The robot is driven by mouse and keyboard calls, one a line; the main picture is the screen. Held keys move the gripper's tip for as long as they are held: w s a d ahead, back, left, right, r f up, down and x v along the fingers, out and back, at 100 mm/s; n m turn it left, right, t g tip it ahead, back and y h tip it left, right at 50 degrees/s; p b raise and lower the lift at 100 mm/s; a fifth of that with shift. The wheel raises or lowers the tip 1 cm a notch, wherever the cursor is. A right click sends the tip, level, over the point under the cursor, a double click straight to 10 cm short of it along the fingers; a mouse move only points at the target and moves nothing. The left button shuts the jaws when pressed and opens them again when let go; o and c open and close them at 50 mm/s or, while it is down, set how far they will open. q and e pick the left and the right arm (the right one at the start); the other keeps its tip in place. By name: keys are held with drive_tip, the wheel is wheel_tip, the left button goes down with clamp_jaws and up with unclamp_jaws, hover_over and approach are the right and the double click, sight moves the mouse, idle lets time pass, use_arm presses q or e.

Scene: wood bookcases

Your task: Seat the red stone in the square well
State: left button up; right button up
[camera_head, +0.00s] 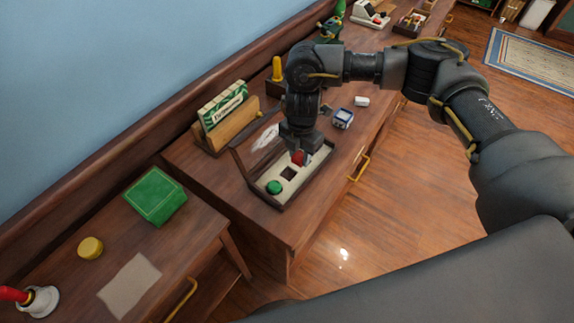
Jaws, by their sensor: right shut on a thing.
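A shallow dark wooden tray with a pale inner board (258,182) lies on the brown cabinet top. A dark square well (289,173) shows near the middle of the board. A green round piece (274,187) sits at the board's near-left end. My right gripper (299,154) points down over the board and is shut on the red stone (298,158). The stone is just beyond the square well, toward the tray's far-right end. The gripper partly hides the stone and the board behind it; I cannot tell whether the stone touches the board. My left gripper is not in view.
A wooden holder with a green-and-white box (224,107) stands behind the tray. A blue-and-white cube (343,118) and a small white piece (362,101) lie right of it. A green box (155,195) and yellow disc (90,247) are at left. Floor is open at right.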

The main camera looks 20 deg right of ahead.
drive_tip(key=a+f, duration=0.1)
drive_tip(key=f, duration=0.1)
drive_tip(key=w+a+f, duration=0.1)
drive_tip(key=a+f, duration=0.1)
drive_tip(key=shift+f, duration=1.7)
drive_tip(key=shift+w, duration=0.1)
